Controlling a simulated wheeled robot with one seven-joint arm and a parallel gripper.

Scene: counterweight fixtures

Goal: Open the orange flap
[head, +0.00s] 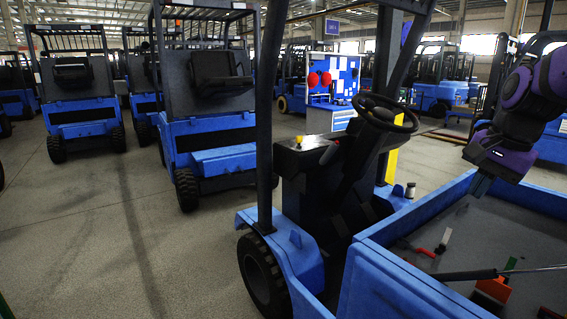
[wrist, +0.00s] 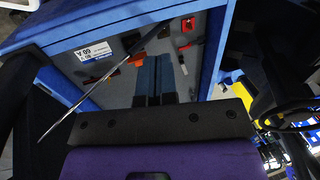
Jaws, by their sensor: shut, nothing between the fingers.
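An orange-red flap-like piece (head: 495,288) is low in the blue-walled bay at the right of the head view, with dark parts around it. I cannot tell how far open it stands. Reddish pieces also show on the grey panel in the wrist view, but I cannot tell which is the flap. My gripper (head: 480,186) is above the bay's far rim, apart from the orange piece. In the wrist view my gripper (wrist: 152,72) points toward the grey panel, its two blue-grey fingers together and empty.
The bay has a raised blue rim (head: 420,212). A red lever (head: 425,252) and a thin rod (head: 520,272) are inside it. A steering wheel (head: 385,113) and a black post (head: 264,110) stand to the left. Open floor (head: 90,220) lies further left, among parked blue forklifts.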

